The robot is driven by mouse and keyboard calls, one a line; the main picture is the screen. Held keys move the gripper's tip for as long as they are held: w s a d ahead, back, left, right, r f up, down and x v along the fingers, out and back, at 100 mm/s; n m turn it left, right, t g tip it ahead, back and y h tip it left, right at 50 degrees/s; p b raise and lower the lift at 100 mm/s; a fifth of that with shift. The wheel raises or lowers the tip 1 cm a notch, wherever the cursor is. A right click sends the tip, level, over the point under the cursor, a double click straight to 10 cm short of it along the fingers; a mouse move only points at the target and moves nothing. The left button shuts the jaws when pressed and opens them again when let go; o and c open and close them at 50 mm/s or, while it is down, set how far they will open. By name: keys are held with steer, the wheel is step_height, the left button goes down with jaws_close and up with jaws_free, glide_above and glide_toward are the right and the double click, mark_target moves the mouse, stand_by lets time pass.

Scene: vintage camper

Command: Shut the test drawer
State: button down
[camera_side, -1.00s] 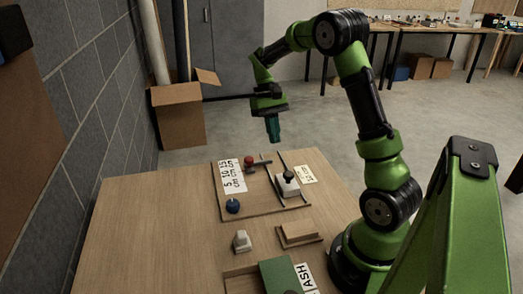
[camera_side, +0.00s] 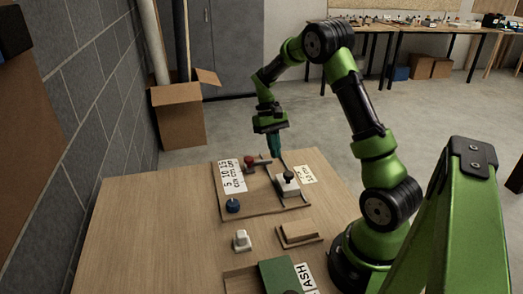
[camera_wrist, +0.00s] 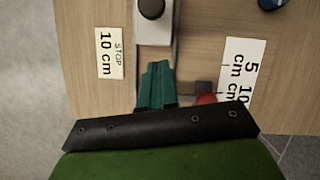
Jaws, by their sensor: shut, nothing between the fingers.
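No part is labelled as a test drawer. A pale block with a black knob (camera_side: 288,187), which may be the drawer, sits between two rails on a wooden board (camera_side: 262,209). The block also shows at the top of the wrist view (camera_wrist: 154,30). My gripper (camera_side: 275,154) is shut and empty, pointing down near the far end of the rails. In the wrist view its teal fingertips (camera_wrist: 157,68) lie in line with the block, with a small gap between them. I cannot tell their exact height above the board.
A red knob with a grey bar (camera_side: 252,164) lies close to my gripper. Labels for 5, 10, 15 cm (camera_side: 232,176) and "STOP 10 cm" (camera_wrist: 109,53) flank the rails. A blue knob (camera_side: 233,206), white piece (camera_side: 241,240) and green box (camera_side: 280,275) are nearer the camera.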

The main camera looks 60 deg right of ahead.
mark_target(288, 175)
steer(key=shift+s+a+f, duration=0.2)
steer(key=shift+s+a, duration=0.4)
steer(key=shift+s, duration=0.35)
steer(key=shift+s+a+f, duration=0.2)
steer(key=shift+s+a, duration=0.35)
steer(key=shift+s, duration=0.35)
steer(key=shift+s+a, duration=1.25)
steer(key=shift+f, duration=0.1)
